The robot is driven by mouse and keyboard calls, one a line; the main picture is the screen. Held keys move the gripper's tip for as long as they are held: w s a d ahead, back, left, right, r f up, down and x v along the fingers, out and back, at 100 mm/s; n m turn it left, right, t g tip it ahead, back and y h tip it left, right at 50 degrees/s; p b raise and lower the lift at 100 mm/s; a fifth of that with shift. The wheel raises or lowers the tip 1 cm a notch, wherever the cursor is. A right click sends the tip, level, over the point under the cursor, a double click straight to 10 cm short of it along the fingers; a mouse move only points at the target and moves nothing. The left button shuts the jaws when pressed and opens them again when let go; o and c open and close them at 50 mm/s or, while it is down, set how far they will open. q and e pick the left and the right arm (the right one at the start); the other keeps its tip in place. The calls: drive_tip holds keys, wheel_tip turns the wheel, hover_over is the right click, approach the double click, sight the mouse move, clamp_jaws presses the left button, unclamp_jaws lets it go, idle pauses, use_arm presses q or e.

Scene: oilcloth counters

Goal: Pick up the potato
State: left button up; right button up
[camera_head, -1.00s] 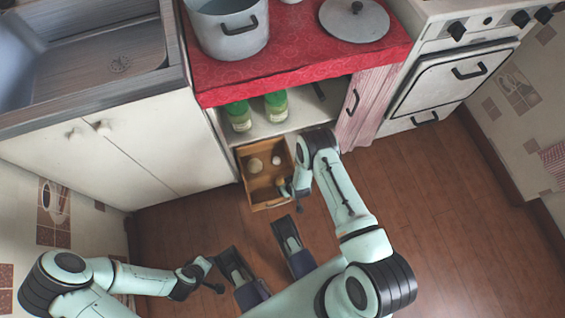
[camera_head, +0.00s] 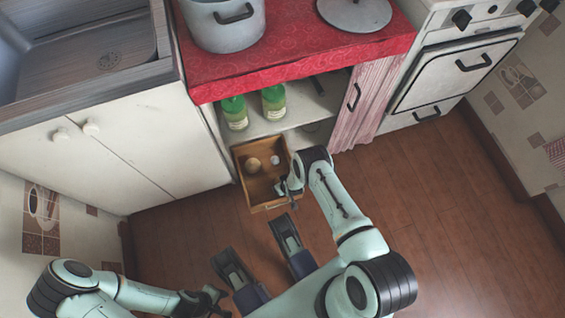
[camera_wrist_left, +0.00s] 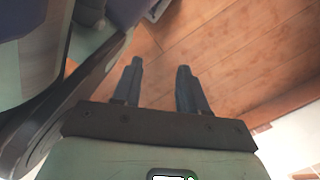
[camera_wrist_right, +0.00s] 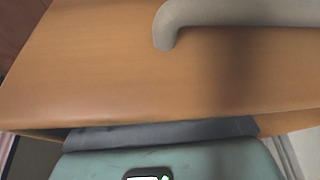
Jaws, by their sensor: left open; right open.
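The potato (camera_head: 252,165) appears to be the larger tan, roundish item inside the open wooden drawer (camera_head: 267,206), towards its back left. My right gripper (camera_head: 284,190) is at the drawer's front right corner, apart from the potato. Its wrist view shows the wooden drawer front (camera_wrist_right: 120,75) and a grey handle (camera_wrist_right: 240,12) close up; its fingers are hidden there. My left gripper (camera_head: 215,294) is low and left of the drawer, far from the potato. The left wrist view shows its two fingers (camera_wrist_left: 160,66) apart, with nothing between them, above the floor.
A small whitish item (camera_head: 275,160) lies right of the potato. Green bottles (camera_head: 235,112) stand on the shelf above the drawer. A pot (camera_head: 222,25) and lid (camera_head: 355,12) sit on the red counter (camera_head: 300,68). The wooden floor (camera_head: 430,200) at the right is clear.

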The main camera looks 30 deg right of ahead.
drive_tip(key=c, duration=0.9)
drive_tip(key=shift+r, duration=0.1)
